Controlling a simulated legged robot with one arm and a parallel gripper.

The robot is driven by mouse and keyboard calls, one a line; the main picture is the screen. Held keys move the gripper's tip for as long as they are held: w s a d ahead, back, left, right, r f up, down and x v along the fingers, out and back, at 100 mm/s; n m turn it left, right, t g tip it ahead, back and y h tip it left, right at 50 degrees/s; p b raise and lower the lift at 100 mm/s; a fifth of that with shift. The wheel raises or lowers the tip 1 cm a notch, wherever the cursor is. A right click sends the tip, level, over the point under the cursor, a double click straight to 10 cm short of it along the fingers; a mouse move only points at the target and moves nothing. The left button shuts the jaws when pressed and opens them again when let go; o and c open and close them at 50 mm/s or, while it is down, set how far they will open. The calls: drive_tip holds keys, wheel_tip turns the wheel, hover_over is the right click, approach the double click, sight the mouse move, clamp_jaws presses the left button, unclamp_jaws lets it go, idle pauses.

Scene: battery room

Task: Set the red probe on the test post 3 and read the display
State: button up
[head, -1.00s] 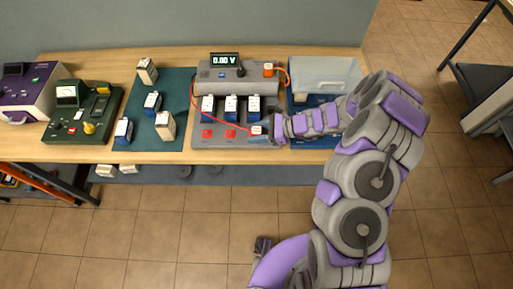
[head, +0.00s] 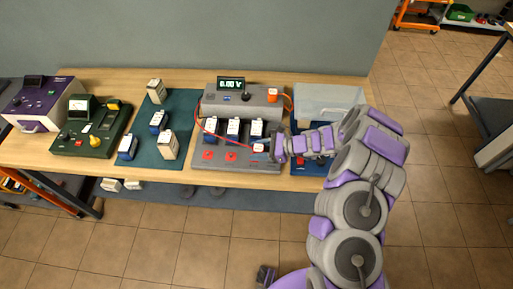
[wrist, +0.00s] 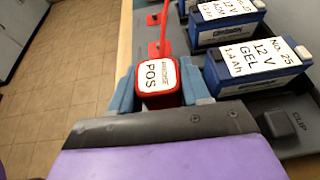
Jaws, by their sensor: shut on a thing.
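The red probe (wrist: 158,82), with a white label reading POS, is between the two fingers of my gripper (wrist: 160,90) in the wrist view. In the head view my gripper (head: 272,148) is at the front right of the grey test station (head: 200,163), with the probe's white top (head: 258,148) at its tip. Two red test posts (head: 208,155) (head: 231,156) show left of the probe. A third post is not visible; the probe and gripper cover that spot. I cannot tell whether the probe touches anything below. The display (head: 231,84) appears to read 0.00 V.
Several batteries stand on the station; the nearest (wrist: 255,70) is labelled No. 25, 12 V GEL, close right of my gripper. A red lead runs from the probe. A clear-lidded blue box (head: 325,103) is right; a green mat (head: 150,110) with batteries is left.

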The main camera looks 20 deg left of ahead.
drive_tip(key=shift+a+f, duration=0.2)
drive_tip(key=shift+f, duration=0.3)
drive_tip(key=shift+x, duration=1.05)
drive_tip(key=shift+w+d+r, duration=0.15)
drive_tip(key=shift+d, duration=0.4)
drive_tip(key=shift+a+b, duration=0.35)
drive_tip(key=shift+a, duration=0.2)
drive_tip(key=shift+d, duration=0.3)
drive_tip(key=shift+f+b, duration=0.4)
drive_tip(key=shift+f, duration=0.25)
drive_tip(key=o, duration=0.9)
